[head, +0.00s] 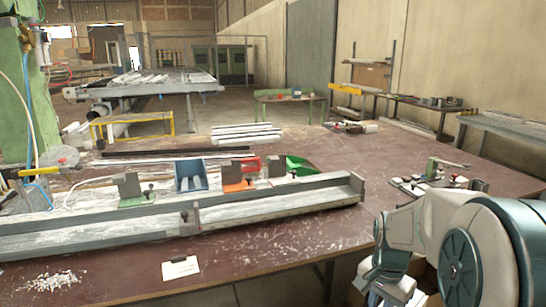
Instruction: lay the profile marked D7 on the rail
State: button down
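The long grey metal rail (270,207) runs across the bench from the left edge to an end plate right of the middle. Several white profiles (245,133) lie side by side behind the bench's middle. A dark profile (175,152) lies behind the rail, at the back left. No mark D7 can be read on any of them. My arm shows at the lower right, folded and right of the rail's end. Its lower end runs to the bottom of the picture, and I cannot make out my gripper's fingers.
Grey blocks, one on a green base (137,200), a blue bin (191,176), an orange piece (234,182) and a green bin (298,165) stand behind the rail. A white card (180,268) and pale shavings (52,281) lie in front. The front right of the bench (310,235) is clear.

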jog(key=w+a+f+n, duration=0.3)
jog(key=a+f+n, duration=0.1)
jog(key=f, duration=0.5)
jog(key=w+a+f+n, duration=0.4)
jog(key=f+n, duration=0.2)
jog(key=f, duration=0.2)
jog(key=shift+w+a+f, duration=0.15)
jog(key=shift+a+f, duration=0.1)
jog(key=shift+f, duration=0.1)
